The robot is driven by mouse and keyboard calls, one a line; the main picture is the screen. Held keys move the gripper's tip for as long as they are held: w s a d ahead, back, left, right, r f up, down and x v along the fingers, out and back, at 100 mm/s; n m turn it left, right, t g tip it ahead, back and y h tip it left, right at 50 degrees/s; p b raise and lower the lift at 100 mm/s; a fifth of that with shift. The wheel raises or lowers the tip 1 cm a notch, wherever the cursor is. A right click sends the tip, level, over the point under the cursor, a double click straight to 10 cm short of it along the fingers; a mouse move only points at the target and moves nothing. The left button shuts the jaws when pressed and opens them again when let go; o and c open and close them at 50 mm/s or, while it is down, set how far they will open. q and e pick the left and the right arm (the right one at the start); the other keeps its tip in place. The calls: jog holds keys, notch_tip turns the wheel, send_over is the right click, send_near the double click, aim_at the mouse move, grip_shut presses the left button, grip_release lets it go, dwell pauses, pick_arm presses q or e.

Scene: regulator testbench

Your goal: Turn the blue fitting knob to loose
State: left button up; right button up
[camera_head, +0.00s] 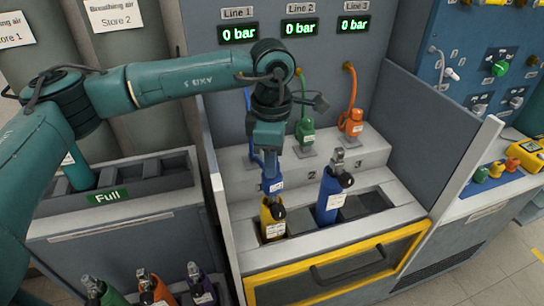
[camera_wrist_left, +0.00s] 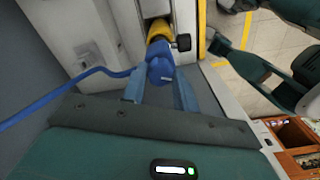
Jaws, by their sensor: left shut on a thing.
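My left gripper (camera_head: 269,164) points down over the yellow bottle (camera_head: 272,221), which stands in the left slot of the bench tray. It is shut on the blue fitting (camera_head: 272,187) at the top of this bottle. In the left wrist view the fingers sit on both sides of the blue fitting (camera_wrist_left: 160,68), in line with the yellow bottle neck (camera_wrist_left: 158,30). A blue hose (camera_wrist_left: 65,92) runs from the fitting to the left. The fitting's loose or tight setting cannot be read. My right gripper is not clear; a teal arm part shows in the left wrist view.
A blue bottle (camera_head: 331,194) stands close by on the right in the same tray. Green (camera_head: 306,132) and orange (camera_head: 351,122) fittings with hoses are parked behind. Line displays read 0 bar. A yellow-framed drawer (camera_head: 345,265) is in front, and a low wall (camera_head: 217,215) rises at left.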

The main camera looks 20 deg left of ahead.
pick_arm(q)
jog(key=shift+c, duration=1.1)
jog(key=shift+b, duration=0.3)
pick_arm(e)
jog(key=shift+f, duration=0.2)
pick_arm(q)
jog(key=shift+f+n, duration=0.1)
jog(key=shift+n, duration=0.3)
jog(key=n+b, duration=0.2)
jog(key=shift+n+b, duration=0.3)
jog(key=shift+n, duration=0.1)
jog(key=shift+n+b, duration=0.7)
jog(key=shift+n, duration=0.9)
pick_arm(e)
jog(key=shift+w+a+f+t+y, duration=0.15)
jog(key=shift+a+f+t+y, duration=0.25)
jog(key=shift+f, duration=0.4)
jog(key=shift+a+r, duration=0.1)
jog(key=shift+a, duration=0.05)
